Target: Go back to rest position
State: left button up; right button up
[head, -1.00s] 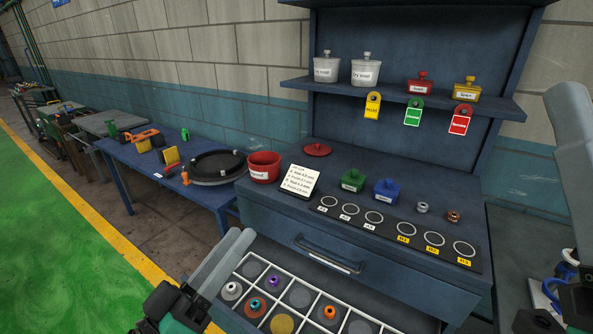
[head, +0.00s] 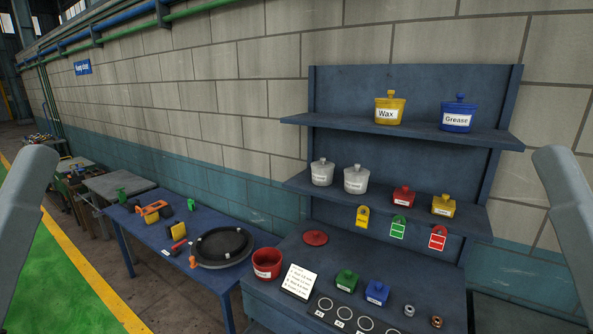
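In the head view only a grey link of each of my arms shows, one at the left edge and one at the right edge, both upright and apart from the bench. Neither of my grippers is in view, so their fingers and anything in them are hidden. The blue workbench (head: 262,300) with its shelves stands at the centre right, and neither arm link is over its middle.
Upper shelf: yellow Wax pot (head: 389,108), blue Grease pot (head: 458,114). Lower shelf: two pale pots, a red pot (head: 403,197), a yellow pot (head: 443,206); tags hang below. A red bin (head: 267,264) stands on the bench. A blue table (head: 150,232) holds a black drum (head: 222,245).

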pick_arm(q)
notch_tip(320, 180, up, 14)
jog(key=p, duration=1)
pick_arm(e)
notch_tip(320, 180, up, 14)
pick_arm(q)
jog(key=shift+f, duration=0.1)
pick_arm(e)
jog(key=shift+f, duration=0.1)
pick_arm(q)
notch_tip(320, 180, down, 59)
jog(key=b, duration=5.8)
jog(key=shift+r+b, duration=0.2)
jog(key=shift+b, duration=0.1)
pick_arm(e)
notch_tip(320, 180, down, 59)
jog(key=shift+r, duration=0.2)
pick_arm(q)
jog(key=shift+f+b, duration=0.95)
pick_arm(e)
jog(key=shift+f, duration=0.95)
